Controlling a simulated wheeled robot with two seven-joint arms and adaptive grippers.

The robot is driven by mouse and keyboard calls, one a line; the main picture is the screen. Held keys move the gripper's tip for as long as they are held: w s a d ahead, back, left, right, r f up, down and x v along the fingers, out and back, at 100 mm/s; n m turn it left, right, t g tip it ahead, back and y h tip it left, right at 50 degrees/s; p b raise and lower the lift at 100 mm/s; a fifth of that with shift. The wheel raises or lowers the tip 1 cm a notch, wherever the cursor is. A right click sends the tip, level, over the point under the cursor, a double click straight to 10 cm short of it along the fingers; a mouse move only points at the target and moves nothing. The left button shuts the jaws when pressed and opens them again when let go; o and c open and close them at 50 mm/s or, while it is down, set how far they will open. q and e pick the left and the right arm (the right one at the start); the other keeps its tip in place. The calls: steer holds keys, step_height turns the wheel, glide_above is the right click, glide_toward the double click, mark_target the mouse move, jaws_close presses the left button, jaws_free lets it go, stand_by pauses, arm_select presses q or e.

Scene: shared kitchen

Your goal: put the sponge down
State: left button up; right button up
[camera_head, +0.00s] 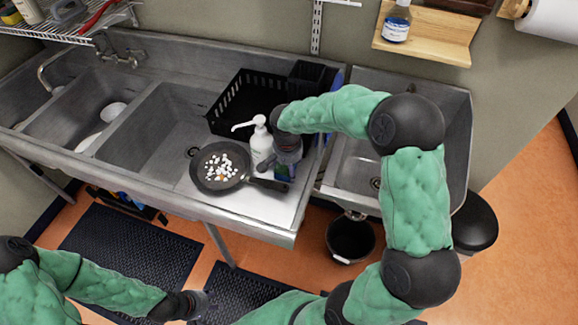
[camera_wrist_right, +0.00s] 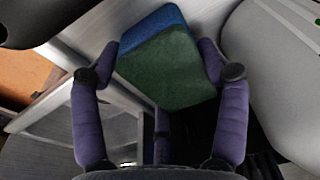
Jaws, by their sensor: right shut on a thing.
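The sponge (camera_wrist_right: 165,68) is a thick block with a blue layer and a dark green layer. In the right wrist view it sits between the two purple fingers of my right gripper (camera_wrist_right: 160,75), which touch its sides. In the head view my right gripper (camera_head: 285,160) is over the counter at the right end of the sink, just right of the white pump bottle. The sponge is mostly hidden there by the gripper and arm. My left gripper (camera_head: 197,303) is low at the bottom of the head view, over the floor mats, away from the sink. Its fingers are too small to read.
A black pan (camera_head: 220,167) with small white pieces lies on the counter, its handle pointing towards my right gripper. The pump bottle (camera_head: 261,142) stands close behind the handle. A black crate (camera_head: 245,100) is at the back. The counter's front right corner (camera_head: 275,215) is bare.

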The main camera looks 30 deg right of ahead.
mark_target(287, 168)
steer(key=shift+f, duration=0.25)
steer(key=o, duration=0.5)
steer(key=shift+r, duration=0.1)
steer(key=shift+r, duration=0.25)
step_height(287, 168, up, 12)
steer(key=a+p, duration=0.1)
steer(key=p, duration=0.2)
steer(key=shift+s, duration=0.45)
steer(key=shift+f, duration=0.15)
